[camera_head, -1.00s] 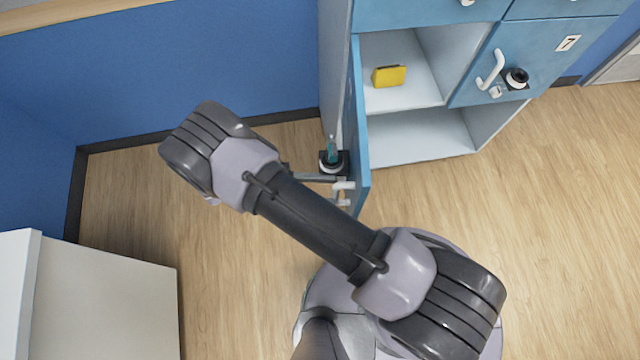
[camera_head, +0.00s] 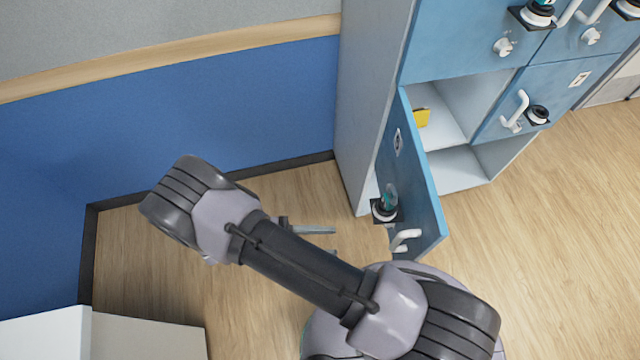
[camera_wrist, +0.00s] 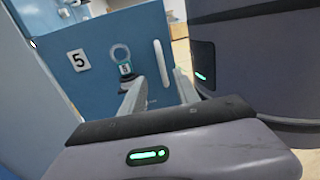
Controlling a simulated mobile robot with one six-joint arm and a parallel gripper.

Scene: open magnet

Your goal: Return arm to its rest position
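My arm stretches across the lower middle of the head view, its elbow at the left. My gripper (camera_head: 325,240) is partly hidden behind the arm; its grey fingers point right toward the open locker door (camera_head: 418,190). The fingers stand apart from the door's white handle (camera_head: 405,240). In the wrist view my gripper (camera_wrist: 160,82) shows two grey fingers spread with nothing between them.
The blue locker block (camera_head: 365,100) stands at the right of the wall. A yellow object (camera_head: 422,118) lies in the open compartment. A white cabinet (camera_head: 145,338) is at the lower left. Wooden floor (camera_head: 560,230) is clear at the right.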

